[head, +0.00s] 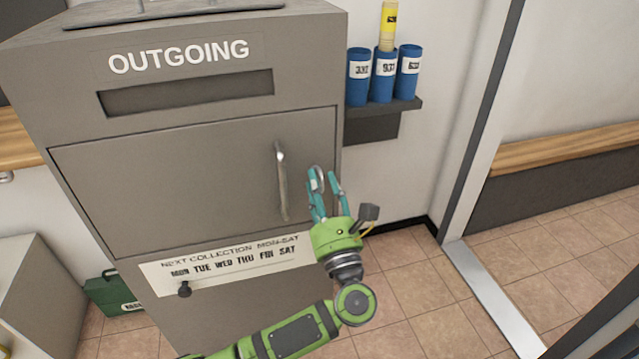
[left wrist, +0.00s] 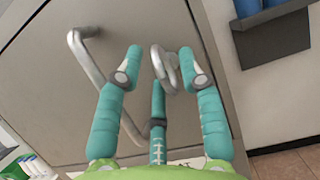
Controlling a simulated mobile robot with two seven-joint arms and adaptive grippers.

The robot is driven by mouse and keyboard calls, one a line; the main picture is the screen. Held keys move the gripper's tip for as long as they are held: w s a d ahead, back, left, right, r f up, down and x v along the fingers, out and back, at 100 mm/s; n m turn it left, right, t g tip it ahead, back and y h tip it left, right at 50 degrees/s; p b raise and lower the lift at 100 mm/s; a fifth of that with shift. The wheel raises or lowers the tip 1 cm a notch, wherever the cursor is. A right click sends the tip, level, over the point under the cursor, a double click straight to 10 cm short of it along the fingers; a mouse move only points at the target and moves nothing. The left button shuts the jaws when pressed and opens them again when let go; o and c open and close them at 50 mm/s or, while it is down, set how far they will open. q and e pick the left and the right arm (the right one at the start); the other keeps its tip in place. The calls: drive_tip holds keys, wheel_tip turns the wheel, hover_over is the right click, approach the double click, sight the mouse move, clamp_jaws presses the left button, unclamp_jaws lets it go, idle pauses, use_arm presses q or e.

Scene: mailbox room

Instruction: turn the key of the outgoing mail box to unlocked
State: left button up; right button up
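The grey outgoing mail box (head: 200,190) fills the left and middle of the head view, its door closed. A grey ring-shaped key (head: 318,180) is at the door's right side, right of the bar handle (head: 282,180). In the left wrist view the key's ring (left wrist: 164,68) shows between the fingertips. My left gripper (head: 326,180) has its teal fingers spread around the key. The ring is close to the right fingertip, with a gap to the left one; contact is unclear. The keyhole is not clearly visible. My right gripper is not in view.
The bar handle (left wrist: 84,58) is close to the left finger. A dark wall shelf (head: 385,108) with blue cylinders (head: 383,76) is right of the box. A green case (head: 112,293) lies on the floor at left. Tiled floor (head: 395,270) is clear at right.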

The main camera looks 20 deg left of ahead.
use_arm(q)
drive_tip(key=shift+w+a+r, duration=0.15)
drive_tip(key=shift+w, duration=0.15)
clamp_jaws()
